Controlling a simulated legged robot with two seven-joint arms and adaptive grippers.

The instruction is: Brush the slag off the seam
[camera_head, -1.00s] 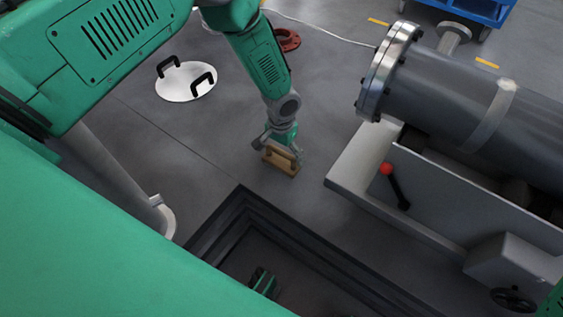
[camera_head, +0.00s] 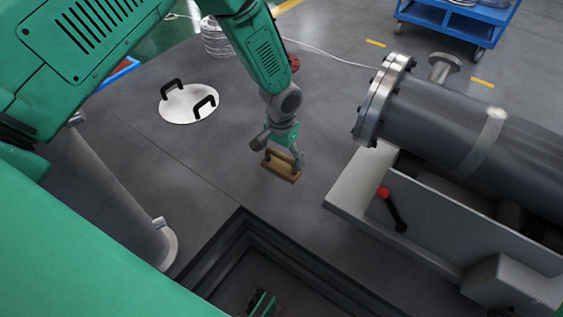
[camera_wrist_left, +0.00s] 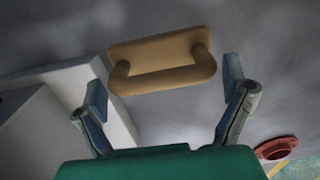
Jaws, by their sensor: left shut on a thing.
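The brush (camera_head: 282,166) is a tan block with an arched handle. My left gripper (camera_head: 283,148) points down and is shut on its handle, with the brush above the grey floor. In the left wrist view, the brush (camera_wrist_left: 160,60) shows beyond the fingertips (camera_wrist_left: 165,95), with one finger to each side of the handle. The bristles are hidden. The seam (camera_head: 480,145) is a pale band around the grey flanged shell (camera_head: 435,120), with a whitish patch on top. The shell lies to the right of the brush, well apart from it.
A grey stand (camera_head: 345,195) with a red-knobbed lever (camera_head: 393,208) bears the shell. A dark stepped pit (camera_head: 245,230) opens in front. A white round lid (camera_head: 172,108) with black handles lies left. A blue cart (camera_head: 458,22) stands behind. The floor between is clear.

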